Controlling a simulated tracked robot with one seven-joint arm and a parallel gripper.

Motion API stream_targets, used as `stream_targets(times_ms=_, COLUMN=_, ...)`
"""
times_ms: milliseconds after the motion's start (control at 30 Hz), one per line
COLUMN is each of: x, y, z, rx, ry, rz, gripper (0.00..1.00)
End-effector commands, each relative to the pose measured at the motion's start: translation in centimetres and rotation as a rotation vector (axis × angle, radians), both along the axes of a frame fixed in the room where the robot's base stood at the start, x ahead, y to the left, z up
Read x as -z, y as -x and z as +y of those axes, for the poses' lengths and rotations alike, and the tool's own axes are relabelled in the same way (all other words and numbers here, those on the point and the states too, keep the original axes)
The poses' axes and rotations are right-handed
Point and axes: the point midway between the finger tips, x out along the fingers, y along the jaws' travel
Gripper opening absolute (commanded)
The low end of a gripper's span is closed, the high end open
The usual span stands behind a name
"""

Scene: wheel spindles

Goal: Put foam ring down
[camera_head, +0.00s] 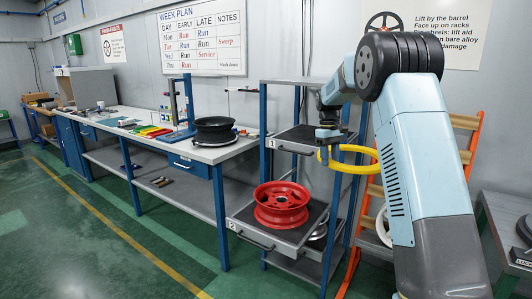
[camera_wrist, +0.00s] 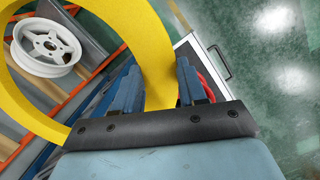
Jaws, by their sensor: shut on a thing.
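The yellow foam ring (camera_head: 357,168) hangs from my gripper (camera_head: 327,152), to the right of the blue rack. My gripper is shut on the ring's left side. In the wrist view the ring (camera_wrist: 152,48) passes between the two blue fingers (camera_wrist: 158,90) and fills the upper left. The ring is held in the air beside the rack's upper shelf (camera_head: 302,137), apart from any surface as far as I can see. Its far side in the wrist view runs out of frame.
A red wheel (camera_head: 281,204) lies on the rack's lower shelf (camera_head: 247,231). A black wheel (camera_head: 214,129) lies on the workbench (camera_head: 235,151). An orange rack (camera_head: 473,142) stands behind my arm, with a white wheel (camera_wrist: 46,47) there. A grey table (camera_head: 500,222) stands at the right. The green floor is open at left.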

Motion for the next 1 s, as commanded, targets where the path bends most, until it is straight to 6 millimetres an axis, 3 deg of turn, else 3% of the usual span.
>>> stream_targets(times_ms=133, x=4.3, y=-2.7, z=0.0, rx=0.166, ry=0.001, rz=0.004, gripper=0.12)
stream_targets(times_ms=400, x=9.4, y=-5.9, z=-0.3, rx=0.386, ry=0.000, rz=0.001, gripper=0.12)
stream_targets(times_ms=600, x=11.7, y=-7.4, z=-0.3, rx=0.488, ry=0.000, rz=0.001, gripper=0.12)
stream_targets(times_ms=1000, x=11.6, y=-7.3, z=-0.3, rx=0.489, ry=-0.001, rz=0.001, gripper=0.12)
